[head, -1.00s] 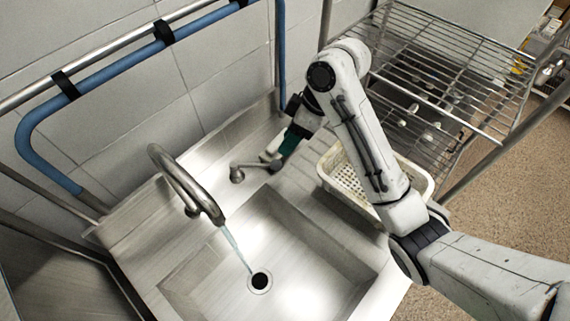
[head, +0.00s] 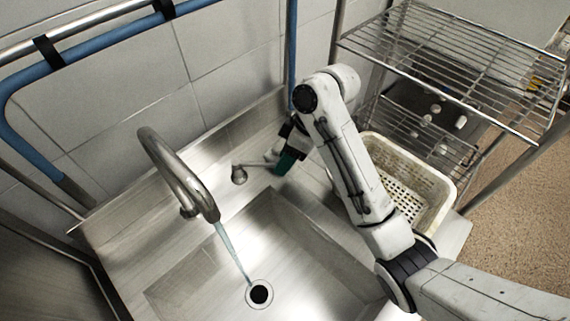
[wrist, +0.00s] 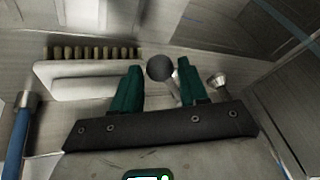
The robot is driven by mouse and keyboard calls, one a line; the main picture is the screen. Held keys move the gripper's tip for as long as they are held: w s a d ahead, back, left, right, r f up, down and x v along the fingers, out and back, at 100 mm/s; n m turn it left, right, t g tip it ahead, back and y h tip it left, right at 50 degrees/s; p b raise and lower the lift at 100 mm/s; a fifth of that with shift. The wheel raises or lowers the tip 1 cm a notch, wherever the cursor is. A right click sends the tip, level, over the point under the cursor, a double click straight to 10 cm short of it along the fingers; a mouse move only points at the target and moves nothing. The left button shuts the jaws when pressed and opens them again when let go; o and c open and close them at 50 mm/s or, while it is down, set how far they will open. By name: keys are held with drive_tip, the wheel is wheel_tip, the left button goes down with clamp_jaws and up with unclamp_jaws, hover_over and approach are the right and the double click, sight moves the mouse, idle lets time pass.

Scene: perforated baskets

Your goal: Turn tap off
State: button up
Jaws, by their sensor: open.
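The curved metal tap spout (head: 178,175) arches over the sink (head: 215,275), and a stream of water (head: 232,252) runs from it to the drain. The tap handle's round metal base (head: 239,175) sits on the ledge behind the sink, with its lever (head: 258,165) pointing right. My gripper (head: 286,161) is at the lever's right end. In the wrist view, my gripper (wrist: 160,82) has its two green fingers apart. The lever's dark ball knob (wrist: 160,67) appears between and slightly beyond the fingertips; contact cannot be told. The handle base shows at right (wrist: 218,82).
A white brush with tan bristles (wrist: 85,78) lies left of the fingers in the wrist view. A perforated white basket (head: 437,176) stands right of the sink, below my arm. A wire shelf rack (head: 450,60) is behind it. Blue pipes (head: 291,50) run along the tiled wall.

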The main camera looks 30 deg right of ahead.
drive_tip(key=shift+a+f, duration=0.15)
drive_tip(key=shift+f, duration=0.15)
clamp_jaws()
idle(0.3)
